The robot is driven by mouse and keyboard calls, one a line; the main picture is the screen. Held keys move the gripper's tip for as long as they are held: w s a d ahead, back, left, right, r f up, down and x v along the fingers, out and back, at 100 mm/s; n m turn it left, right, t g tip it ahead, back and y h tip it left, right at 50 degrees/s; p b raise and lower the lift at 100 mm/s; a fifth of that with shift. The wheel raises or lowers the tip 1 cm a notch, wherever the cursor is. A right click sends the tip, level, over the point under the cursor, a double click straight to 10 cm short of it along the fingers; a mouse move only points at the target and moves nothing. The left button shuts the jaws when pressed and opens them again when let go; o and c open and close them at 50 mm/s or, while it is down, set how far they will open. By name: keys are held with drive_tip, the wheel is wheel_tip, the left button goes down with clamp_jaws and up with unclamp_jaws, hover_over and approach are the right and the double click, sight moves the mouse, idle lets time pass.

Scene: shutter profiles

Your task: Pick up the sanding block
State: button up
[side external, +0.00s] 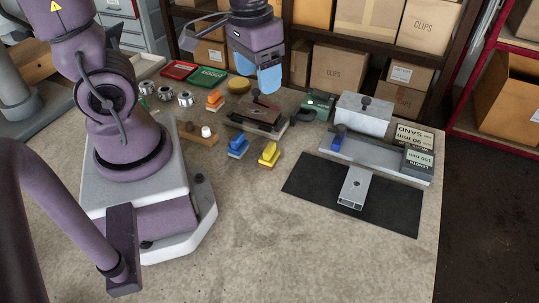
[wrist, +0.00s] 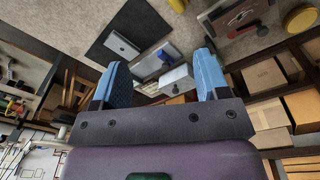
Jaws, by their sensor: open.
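No piece can be told for certain as the sanding block. Candidates in the side external view are a brown block with a dark knob (side external: 260,112) on a pale base, and a grey block with a dark knob (side external: 363,115). They also show in the wrist view, the brown one (wrist: 238,14) at the top and the grey one (wrist: 176,80) between the fingers in the picture. My gripper (side external: 258,74) has blue fingers and hangs above the back of the bench, apart from both. In the wrist view my gripper (wrist: 162,75) is open and empty.
A dark mat (side external: 300,183) with a grey profile (side external: 354,187) lies at the right. Small orange (side external: 214,101), blue (side external: 238,147) and yellow (side external: 269,154) pieces stand near the middle. Shelves with cardboard boxes (side external: 338,68) border the back. The front of the bench is clear.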

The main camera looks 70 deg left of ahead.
sight(269, 147)
drive_tip(key=w+a+f+n, duration=0.1)
drive_tip(key=f+n, duration=0.1)
drive_tip(key=f, duration=0.2)
drive_tip(key=w+a+f+n, duration=0.1)
drive_tip(key=f+n, duration=0.1)
drive_tip(key=f, duration=0.2)
drive_tip(key=w+a+f+n+g, duration=0.1)
drive_tip(key=a+f+n, duration=0.1)
drive_tip(key=f, duration=0.2)
drive_tip(key=shift+w+f, duration=0.1)
drive_tip(key=shift+w, duration=0.1)
wheel_tip(269, 147, down, 7)
drive_tip(key=shift+f, duration=0.1)
drive_tip(key=f, duration=0.3)
drive_tip(key=shift+d+f, duration=0.35)
drive_tip(key=shift+f, duration=0.75)
drive_tip(key=c, duration=1)
